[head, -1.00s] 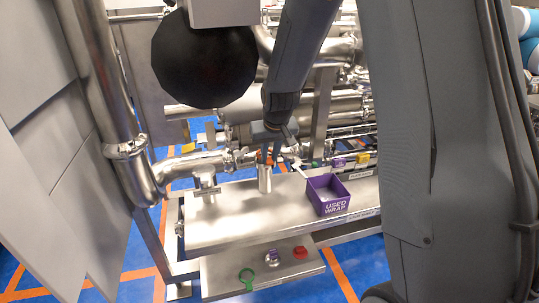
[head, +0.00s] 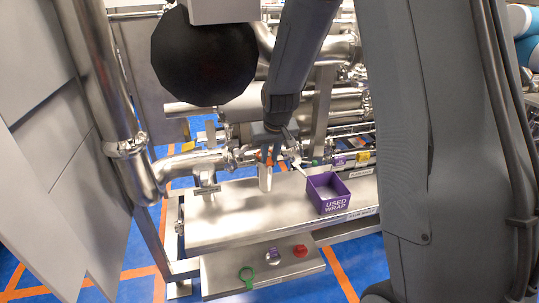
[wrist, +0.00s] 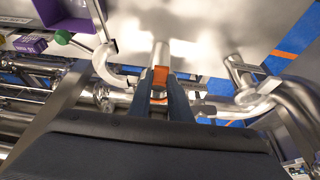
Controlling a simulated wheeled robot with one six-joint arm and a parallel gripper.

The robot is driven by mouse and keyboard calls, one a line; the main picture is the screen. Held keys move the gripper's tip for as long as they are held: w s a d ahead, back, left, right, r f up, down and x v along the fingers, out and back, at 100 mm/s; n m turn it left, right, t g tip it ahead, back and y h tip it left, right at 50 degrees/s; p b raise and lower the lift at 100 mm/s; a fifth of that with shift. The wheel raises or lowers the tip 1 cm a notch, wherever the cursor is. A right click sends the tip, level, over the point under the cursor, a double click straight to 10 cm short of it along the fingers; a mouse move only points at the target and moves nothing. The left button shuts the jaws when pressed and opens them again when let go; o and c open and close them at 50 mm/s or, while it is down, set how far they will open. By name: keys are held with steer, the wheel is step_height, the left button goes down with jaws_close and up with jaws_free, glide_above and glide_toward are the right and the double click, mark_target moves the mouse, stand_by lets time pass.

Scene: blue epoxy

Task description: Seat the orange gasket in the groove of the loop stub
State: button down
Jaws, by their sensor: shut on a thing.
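My gripper (head: 265,152) is shut on the orange gasket (wrist: 159,77), which sits between the two fingertips in the wrist view. In the head view only a little orange shows beside the fingers. A short bright steel stub (head: 265,179) stands on the steel bench directly below the fingertips. It also shows in the wrist view (wrist: 161,52), just beyond the gasket. The gasket is at or very near its upper end; I cannot tell whether they touch. The groove is hidden. Another steel stub (head: 205,184) with a small label stands to the left.
A purple box marked USED WRAP (head: 328,208) stands on the bench (head: 235,222) to the right. A lower shelf holds a green ring (head: 246,274), a purple piece (head: 272,257) and a red piece (head: 300,251). Pipes crowd the back; the bench front is clear.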

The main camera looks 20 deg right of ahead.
steer(key=shift+f, duration=0.55)
steer(key=shift+r, duration=0.15)
steer(key=shift+r, duration=0.5)
steer(key=shift+p, duration=0.5)
stand_by(0.5)
steer(key=shift+f+b, duration=0.35)
steer(key=shift+f, duration=0.3)
stand_by(0.4)
steer(key=shift+r, duration=0.2)
steer(key=shift+r+p, duration=0.45)
steer(key=shift+p, duration=0.05)
stand_by(1.0)
steer(key=shift+f, duration=0.7)
stand_by(0.3)
